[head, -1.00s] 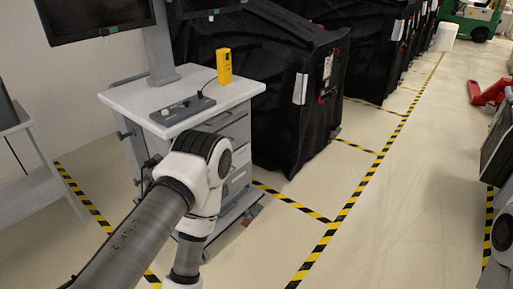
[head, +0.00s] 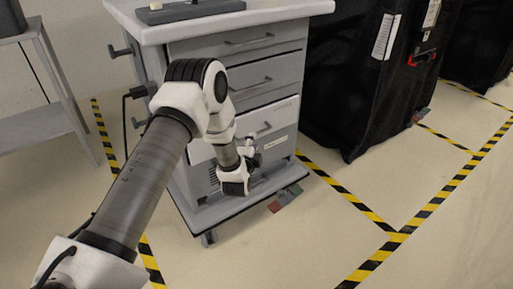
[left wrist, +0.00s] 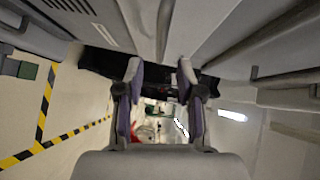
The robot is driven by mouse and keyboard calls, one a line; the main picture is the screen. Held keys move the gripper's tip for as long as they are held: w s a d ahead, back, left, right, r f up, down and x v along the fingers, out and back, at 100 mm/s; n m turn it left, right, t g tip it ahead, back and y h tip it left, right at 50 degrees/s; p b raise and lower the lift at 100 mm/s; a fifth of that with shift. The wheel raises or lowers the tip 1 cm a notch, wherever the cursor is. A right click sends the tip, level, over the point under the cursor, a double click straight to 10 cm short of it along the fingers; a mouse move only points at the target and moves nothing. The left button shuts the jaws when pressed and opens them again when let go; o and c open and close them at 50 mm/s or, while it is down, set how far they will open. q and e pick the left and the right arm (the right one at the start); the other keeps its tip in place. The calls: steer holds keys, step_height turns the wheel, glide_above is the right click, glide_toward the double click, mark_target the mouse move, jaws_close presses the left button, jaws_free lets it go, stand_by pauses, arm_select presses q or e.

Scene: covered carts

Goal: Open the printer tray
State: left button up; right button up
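A grey cart (head: 180,185) holds a column of front panels with bar handles. The top drawer (head: 205,48) and the one under it (head: 215,80) look shut. A paler panel (head: 285,112) with a handle sits below; I cannot tell for certain which panel is the printer tray. My left gripper (head: 253,152) is in front of the lower cart front, partly hidden by its own wrist. In the left wrist view its two fingers (left wrist: 160,75) are apart with nothing held between them. My right gripper is out of view.
A black covered cart (head: 350,95) stands right of the grey cart. A grey side table (head: 45,130) is at the left. Yellow-black tape (head: 350,205) marks the floor, which is open at the front right. A control box (head: 190,10) lies on the cart top.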

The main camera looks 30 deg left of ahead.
arm_select(q)
steer(key=b+x, duration=0.2)
steer(key=x, duration=0.4)
steer(key=shift+f, duration=0.1)
steer(key=shift+w+a, duration=0.2)
steer(key=shift+w, duration=0.25)
jaws_close()
